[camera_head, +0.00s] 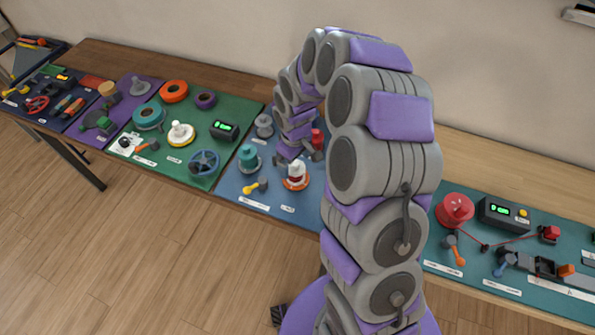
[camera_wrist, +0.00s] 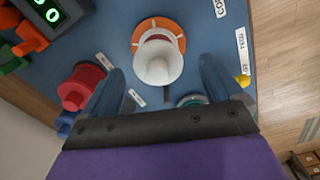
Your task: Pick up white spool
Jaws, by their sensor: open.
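The white spool (camera_wrist: 158,63) stands on a round orange and white base (camera_wrist: 172,27) in the wrist view. In the head view the white spool (camera_head: 295,171) is on the blue mat, partly below my gripper. My gripper (camera_wrist: 162,80) is open and empty, with one dark blue finger to each side of the spool's near end in the wrist view. In the head view my gripper (camera_head: 296,154) hangs just above the spool. I cannot tell whether the fingers touch it.
A red spool (camera_wrist: 82,88) stands left of the fingers in the wrist view. A teal spool (camera_head: 248,157) and a yellow-handled tool (camera_head: 257,186) lie nearby on the blue mat (camera_head: 232,184). A green mat (camera_head: 237,108) with several parts adjoins it.

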